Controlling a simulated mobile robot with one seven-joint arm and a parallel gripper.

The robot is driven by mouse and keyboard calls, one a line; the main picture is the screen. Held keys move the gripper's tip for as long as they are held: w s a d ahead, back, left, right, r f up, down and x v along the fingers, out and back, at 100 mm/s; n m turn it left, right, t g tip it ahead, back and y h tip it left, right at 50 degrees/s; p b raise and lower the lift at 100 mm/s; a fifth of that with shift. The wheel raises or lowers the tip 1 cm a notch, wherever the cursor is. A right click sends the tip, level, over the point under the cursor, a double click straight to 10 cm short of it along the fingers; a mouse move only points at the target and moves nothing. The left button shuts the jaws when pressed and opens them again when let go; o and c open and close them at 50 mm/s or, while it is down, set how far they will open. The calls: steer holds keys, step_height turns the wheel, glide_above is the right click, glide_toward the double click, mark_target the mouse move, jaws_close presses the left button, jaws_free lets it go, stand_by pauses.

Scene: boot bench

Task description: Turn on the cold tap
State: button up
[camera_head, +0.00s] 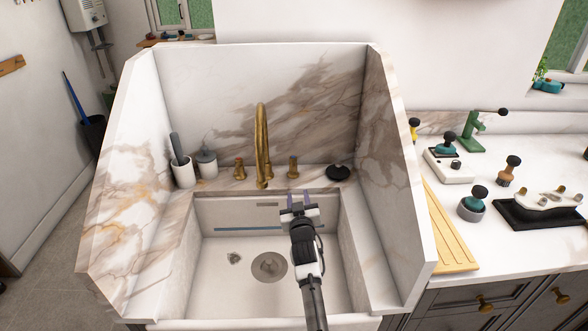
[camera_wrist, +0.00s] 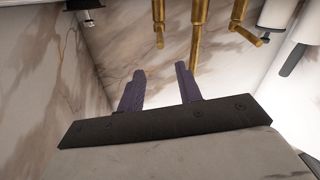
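A brass spout (camera_head: 262,145) rises at the back of the sink, also in the wrist view (camera_wrist: 199,25). A brass tap handle (camera_head: 240,169) stands left of it and another brass tap handle (camera_head: 293,167) stands right of it. In the wrist view, which looks turned around, the head view's right handle (camera_wrist: 158,20) is at the left and the left handle (camera_wrist: 240,22) at the right. No clear hot or cold marking is readable. My gripper (camera_head: 299,199) is over the sink, just in front of the right handle, apart from it. Its purple fingers (camera_wrist: 160,88) are spread and empty.
The marble sink surround has tall side walls (camera_head: 393,165) close on both sides.

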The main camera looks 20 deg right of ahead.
mark_target(295, 171)
steer(key=shift+b+x, duration=4.75)
steer(key=shift+x, duration=1.8)
steer(key=shift+a, duration=0.1)
jaws_close()
